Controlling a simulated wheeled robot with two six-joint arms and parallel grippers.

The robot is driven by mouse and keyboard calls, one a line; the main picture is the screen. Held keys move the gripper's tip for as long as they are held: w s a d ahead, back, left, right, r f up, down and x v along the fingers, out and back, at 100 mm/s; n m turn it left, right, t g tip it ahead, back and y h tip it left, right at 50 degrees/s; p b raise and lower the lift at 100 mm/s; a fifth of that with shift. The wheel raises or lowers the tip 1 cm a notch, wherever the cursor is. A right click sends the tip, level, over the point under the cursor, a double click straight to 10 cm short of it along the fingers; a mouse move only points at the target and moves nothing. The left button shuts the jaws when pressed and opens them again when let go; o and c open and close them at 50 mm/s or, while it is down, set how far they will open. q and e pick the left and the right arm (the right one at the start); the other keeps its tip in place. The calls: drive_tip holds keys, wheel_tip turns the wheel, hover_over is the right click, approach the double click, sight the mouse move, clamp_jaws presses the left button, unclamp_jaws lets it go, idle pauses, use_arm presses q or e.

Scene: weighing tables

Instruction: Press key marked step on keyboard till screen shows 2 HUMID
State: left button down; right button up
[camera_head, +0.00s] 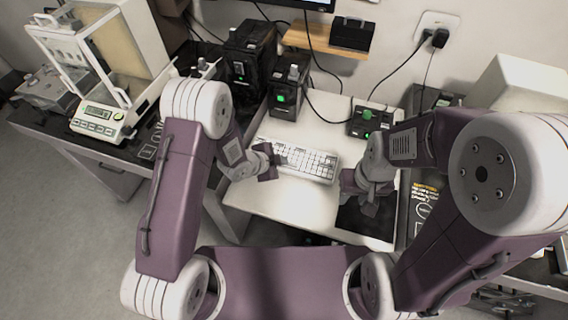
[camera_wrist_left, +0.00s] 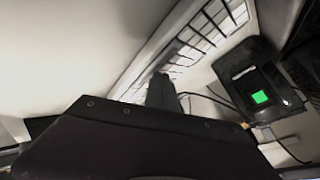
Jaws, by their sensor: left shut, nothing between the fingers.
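A white keyboard (camera_head: 308,163) lies on the white table (camera_head: 290,205). My left gripper (camera_head: 270,164) is shut and empty at the keyboard's left end. In the left wrist view the shut dark fingertips (camera_wrist_left: 161,90) are in front of the keyboard (camera_wrist_left: 205,38). I cannot tell whether they touch a key, and the key labels are too small to read. A screen (camera_head: 308,3) shows only its bottom edge at the top of the head view, so its text is out of sight. My right gripper (camera_head: 366,188) is right of the keyboard, and its finger opening is unclear.
Black boxes with green lights stand behind the keyboard (camera_head: 289,98), and one shows in the wrist view (camera_wrist_left: 255,88). Another green-lit device (camera_head: 369,118) is at the back right. A balance (camera_head: 103,115) stands on the left table. Cables hang behind. The white table's front is clear.

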use_arm(q)
drive_tip(key=shift+f, duration=0.2)
idle(0.4)
drive_tip(key=shift+r+p, duration=0.5)
drive_tip(key=shift+r, duration=0.3)
wheel_tip(320, 180, up, 5)
drive_tip(key=p, duration=0.4)
idle(0.5)
